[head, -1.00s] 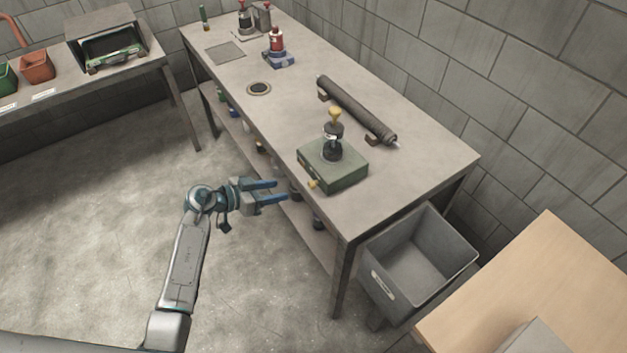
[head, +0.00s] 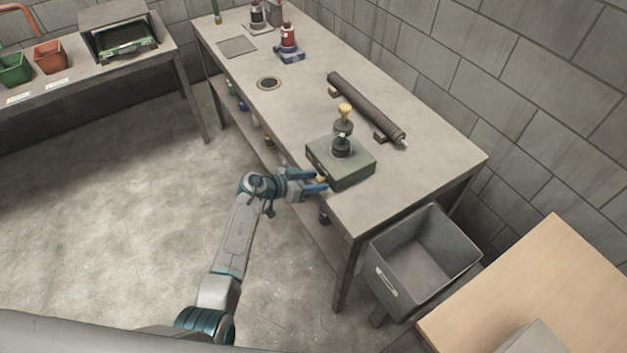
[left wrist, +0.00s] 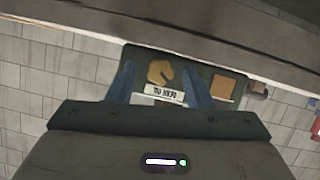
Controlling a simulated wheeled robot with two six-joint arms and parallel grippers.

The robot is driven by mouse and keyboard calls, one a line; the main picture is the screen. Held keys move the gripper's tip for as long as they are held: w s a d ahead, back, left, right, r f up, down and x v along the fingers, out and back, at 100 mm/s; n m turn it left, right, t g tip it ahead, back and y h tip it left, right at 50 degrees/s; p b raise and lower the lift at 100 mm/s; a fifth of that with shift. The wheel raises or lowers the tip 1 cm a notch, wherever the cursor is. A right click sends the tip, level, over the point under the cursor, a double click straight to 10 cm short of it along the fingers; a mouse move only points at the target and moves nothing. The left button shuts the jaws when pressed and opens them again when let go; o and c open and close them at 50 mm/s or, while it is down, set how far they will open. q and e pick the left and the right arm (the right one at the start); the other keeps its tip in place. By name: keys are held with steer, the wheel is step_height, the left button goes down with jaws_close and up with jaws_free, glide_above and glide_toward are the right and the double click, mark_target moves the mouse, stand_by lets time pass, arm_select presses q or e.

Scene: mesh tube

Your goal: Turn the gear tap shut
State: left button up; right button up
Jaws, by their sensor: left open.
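A green box (head: 340,165) stands at the near front edge of the grey workbench, with a black fitting and yellow knob (head: 345,110) upright on top. A brass-coloured tap (head: 322,179) is on its front face. My left gripper (head: 319,181) is open at that face, its two blue fingers either side of the tap. In the left wrist view, the tap (left wrist: 160,72) shows between the fingers above a white label (left wrist: 164,93). An orange square (left wrist: 223,88) is beside the right finger. I cannot tell whether the fingers touch the tap. My right gripper is not in view.
On the workbench (head: 420,205), a dark mesh roll (head: 366,107) lies on small blocks behind the box. A grey bin (head: 425,255) is by the bench's near end. The floor left of the bench is clear.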

arm_select(q)
steer(key=shift+c, duration=0.3)
steer(key=c, duration=0.9)
steer(key=shift+r+p, duration=0.15)
steer(key=shift+p, duration=0.25)
steer(key=m+t+p, duration=0.1)
steer(key=p, duration=0.2)
steer(key=shift+s+r+m+y, duration=0.1)
steer(key=shift+s+m+y, duration=0.05)
steer(key=shift+m+y, duration=0.25)
steer(key=shift+d+m+t+y+p, duration=0.1)
steer(key=shift+m+t+y+p, duration=0.25)
steer(key=shift+m+p, duration=0.3)
steer(key=shift+f+m+t, duration=0.25)
steer(key=shift+m+t, duration=0.1)
steer(key=o, duration=1)
steer(key=shift+c, duration=0.2)
